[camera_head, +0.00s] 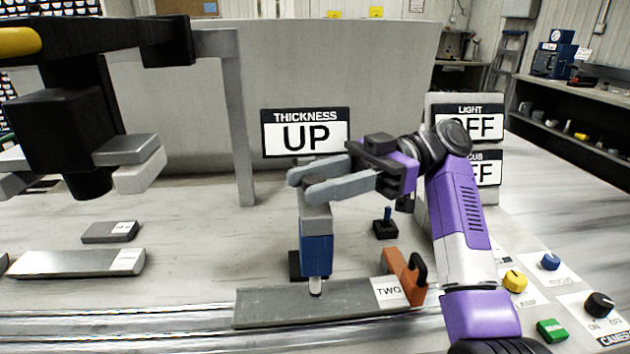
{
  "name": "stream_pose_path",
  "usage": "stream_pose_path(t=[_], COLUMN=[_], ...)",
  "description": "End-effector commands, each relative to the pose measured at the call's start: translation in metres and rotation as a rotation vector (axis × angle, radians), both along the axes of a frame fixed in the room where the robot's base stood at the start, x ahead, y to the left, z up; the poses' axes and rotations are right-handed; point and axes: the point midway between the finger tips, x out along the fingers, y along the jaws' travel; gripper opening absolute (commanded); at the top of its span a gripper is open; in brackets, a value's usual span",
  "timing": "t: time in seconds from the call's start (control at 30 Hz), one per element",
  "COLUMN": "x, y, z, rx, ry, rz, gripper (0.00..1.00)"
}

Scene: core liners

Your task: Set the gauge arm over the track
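The gauge arm (316,250) is a blue upright body with a grey cap and a thin pale probe at its foot. It stands over the grey core liner tray labelled TWO (270,304), which lies at the track (180,322). The probe tip is at the tray's top face; I cannot tell whether it touches. The thickness sign (305,132) reads UP. My gripper (303,186) is at the top of the gauge arm, with its two grey fingers apart.
An orange bracket with a black handle (405,274) is at the tray's right end. Knobs and a green button (551,330) lie at right. Signs reading OFF (484,127) stand behind my arm. A black overhead camera-like unit (75,130) hangs at left above other labelled pieces (75,262).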

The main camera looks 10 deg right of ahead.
Motion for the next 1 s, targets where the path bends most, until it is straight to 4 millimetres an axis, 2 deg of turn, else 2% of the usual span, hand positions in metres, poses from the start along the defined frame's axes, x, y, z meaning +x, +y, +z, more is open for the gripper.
stream_pose_path(t=[0.27,0.37,0.67,1.0], x=[0.001,0.005,0.024,0.032], y=[-0.001,-0.009,-0.052,-0.071], z=[0.000,0.000,0.000,0.000], rx=[0.000,-0.002,-0.003,-0.001], ry=[0.000,0.000,0.001,0.001], rz=[0.000,-0.001,-0.003,0.000], gripper=[0.36,0.36,0.36,0.36])
